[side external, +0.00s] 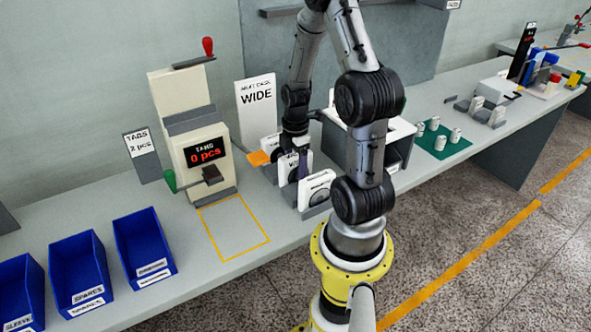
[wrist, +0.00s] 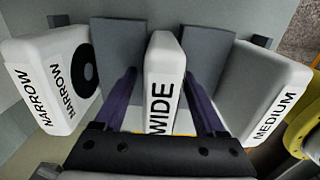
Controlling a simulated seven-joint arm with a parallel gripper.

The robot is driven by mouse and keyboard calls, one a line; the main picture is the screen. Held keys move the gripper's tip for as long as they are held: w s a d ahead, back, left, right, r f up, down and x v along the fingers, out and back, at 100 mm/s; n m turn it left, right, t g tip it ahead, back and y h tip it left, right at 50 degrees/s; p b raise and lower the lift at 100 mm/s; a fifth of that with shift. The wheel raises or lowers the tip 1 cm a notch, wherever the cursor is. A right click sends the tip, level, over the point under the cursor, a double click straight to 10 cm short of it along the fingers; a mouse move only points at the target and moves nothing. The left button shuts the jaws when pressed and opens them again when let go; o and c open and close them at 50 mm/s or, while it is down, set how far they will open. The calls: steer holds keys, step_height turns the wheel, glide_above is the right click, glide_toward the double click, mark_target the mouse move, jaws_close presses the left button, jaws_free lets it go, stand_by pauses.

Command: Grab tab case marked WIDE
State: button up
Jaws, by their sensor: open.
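The white tab case marked WIDE (wrist: 163,72) stands in the middle slot of a grey rack in the wrist view. My gripper (wrist: 163,100) is open, with one purple finger on each side of this case. Small gaps seem to show between the fingers and the case, but I cannot tell whether either touches. In the side view my gripper (side external: 296,163) points down over the middle case (side external: 288,171), which its fingers partly cover. A case marked NARROW (wrist: 60,75) stands on the left and one marked MEDIUM (wrist: 262,95) on the right in the wrist view.
A sign reading WIDE (side external: 256,98) stands behind the rack. A cream machine (side external: 195,120) showing "TABS 0 pcs" is to the left, with a yellow outlined area (side external: 234,230) on the bench before it. Blue bins (side external: 144,245) stand at the far left.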

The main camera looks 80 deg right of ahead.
jaws_close()
steer(key=shift+r, duration=0.15)
stand_by(0.4)
